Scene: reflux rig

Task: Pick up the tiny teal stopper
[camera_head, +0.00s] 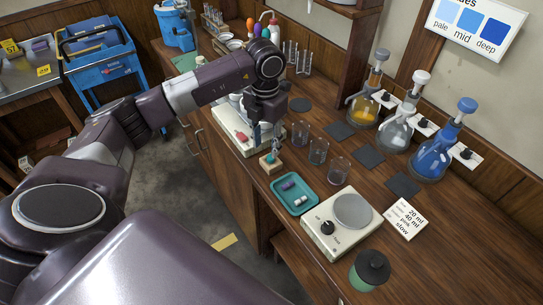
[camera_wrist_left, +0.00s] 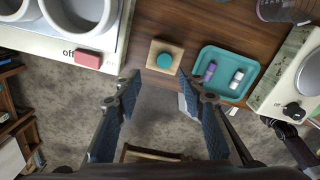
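The tiny teal stopper (camera_wrist_left: 165,60) is a small round cap sitting on a square light-wood block (camera_wrist_left: 164,53) on the bench. In the head view the block (camera_head: 271,164) stands near the bench's front edge, with the stopper (camera_head: 270,158) on it. My left gripper (camera_wrist_left: 157,88) is open and empty, and its two blue-padded fingers are apart. In the wrist view the stopper lies just beyond the fingertips, roughly between their lines. In the head view my left gripper (camera_head: 270,145) hangs pointing down close above the block.
A teal tray (camera_head: 294,209) with small purple and white pieces lies right of the block. A white device (camera_head: 238,141) with a pink piece stands left.

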